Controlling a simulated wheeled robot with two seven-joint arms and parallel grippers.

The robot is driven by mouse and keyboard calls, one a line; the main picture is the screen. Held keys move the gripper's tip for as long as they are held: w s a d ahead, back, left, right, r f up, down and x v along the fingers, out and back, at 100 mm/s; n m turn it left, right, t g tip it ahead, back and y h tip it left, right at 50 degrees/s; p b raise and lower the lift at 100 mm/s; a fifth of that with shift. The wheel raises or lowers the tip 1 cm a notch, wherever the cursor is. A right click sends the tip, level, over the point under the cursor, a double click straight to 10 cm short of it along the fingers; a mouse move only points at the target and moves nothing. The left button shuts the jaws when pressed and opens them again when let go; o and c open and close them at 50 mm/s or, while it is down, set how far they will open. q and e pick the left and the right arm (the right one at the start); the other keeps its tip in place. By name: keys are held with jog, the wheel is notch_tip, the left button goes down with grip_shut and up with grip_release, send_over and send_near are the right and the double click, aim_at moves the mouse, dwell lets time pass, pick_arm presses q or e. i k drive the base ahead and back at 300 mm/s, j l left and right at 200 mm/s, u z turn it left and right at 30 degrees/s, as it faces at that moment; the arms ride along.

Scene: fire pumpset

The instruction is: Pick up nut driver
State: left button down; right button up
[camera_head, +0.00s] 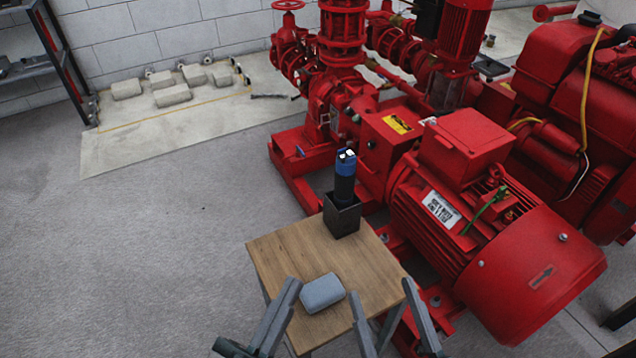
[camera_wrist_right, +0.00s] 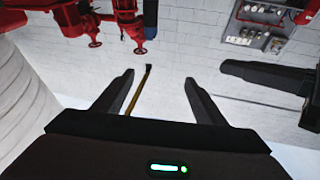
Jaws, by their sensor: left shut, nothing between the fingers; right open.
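A blue-and-black upright tool (camera_head: 345,178), which looks like the nut driver, stands in a dark square holder (camera_head: 341,216) at the back of a small wooden table (camera_head: 288,250). Its lower part is hidden inside the holder. My left gripper (camera_head: 292,281) is shut and empty at the front left of the table, left of a grey-blue box. My right gripper (camera_head: 382,287) is open and empty at the table's front right, nearer than the holder. Its fingers also show spread in the right wrist view (camera_wrist_right: 159,80), with nothing between them up close.
The grey-blue rounded box (camera_head: 321,293) lies on the table between my grippers. A large red motor and pump set (camera_head: 475,230) stands close behind and right of the table. Grey blocks (camera_head: 172,95) lie on a pale slab at the back left. The floor on the left is clear.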

aim_at(344, 172)
jog(key=k+j+z, duration=0.1)
jog(key=j, duration=0.2)
jog(key=k+j, duration=0.1)
jog(key=j, duration=0.2)
jog(key=k+j+z, duration=0.15)
jog(key=j, duration=0.15)
jog(key=j+z, duration=0.25)
jog(key=j, duration=0.65)
jog(key=i+j+z, duration=0.25)
jog(key=i+j, duration=0.2)
jog(key=j, duration=0.15)
